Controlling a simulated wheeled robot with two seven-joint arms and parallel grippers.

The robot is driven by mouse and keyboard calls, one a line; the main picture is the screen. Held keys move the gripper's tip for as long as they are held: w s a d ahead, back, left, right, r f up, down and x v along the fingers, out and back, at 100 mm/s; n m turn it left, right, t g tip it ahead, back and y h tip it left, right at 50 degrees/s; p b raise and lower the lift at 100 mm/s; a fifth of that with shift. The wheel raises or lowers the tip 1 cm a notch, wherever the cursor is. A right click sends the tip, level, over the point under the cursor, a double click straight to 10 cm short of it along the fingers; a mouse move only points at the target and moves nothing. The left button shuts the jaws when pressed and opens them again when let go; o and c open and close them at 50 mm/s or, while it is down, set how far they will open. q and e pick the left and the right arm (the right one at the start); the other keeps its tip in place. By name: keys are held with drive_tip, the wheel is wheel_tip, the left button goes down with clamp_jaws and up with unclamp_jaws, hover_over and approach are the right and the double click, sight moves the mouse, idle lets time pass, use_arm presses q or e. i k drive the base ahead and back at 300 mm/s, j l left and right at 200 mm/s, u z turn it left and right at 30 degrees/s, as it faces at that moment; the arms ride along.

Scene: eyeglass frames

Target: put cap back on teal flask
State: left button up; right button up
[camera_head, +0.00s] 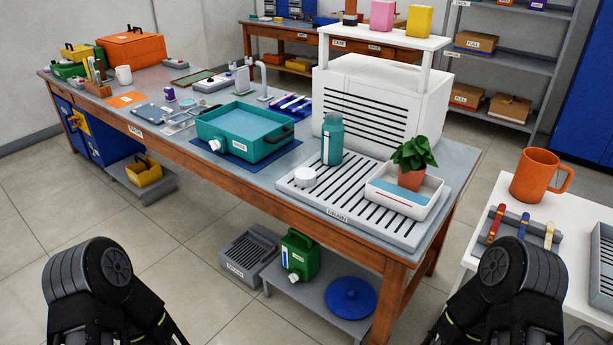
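The teal flask (332,142) stands upright at the back left edge of the grey slatted drain board (408,234) on the long workbench. It has a pale strip on its side and a narrower neck at the top. A small white round piece that looks like the cap (305,177) rests on the drain board in front of the flask and to its left, apart from it. Only dark links of my two arms show, at the bottom left and bottom right. Both grippers are out of view, so their state and anything in them are hidden.
A potted plant (411,175) stands in a white tray (424,208) right of the flask. A white slatted unit (365,115) rises close behind it. A teal basin (232,145) is at left. A side table (485,225) with an orange mug (536,178) is at right.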

sight(332, 128)
drive_tip(key=j+z, duration=0.1)
drive_tip(key=z, duration=0.3)
drive_tip(key=i+j+z, duration=0.1)
drive_tip(key=z, duration=0.3)
drive_tip(key=j+z, duration=0.15)
drive_tip(key=z, duration=0.3)
drive_tip(key=j+z, duration=0.3)
drive_tip(key=j, duration=0.5)
drive_tip(key=j+z, duration=0.35)
drive_tip(key=j, duration=0.45)
drive_tip(key=k, duration=0.05)
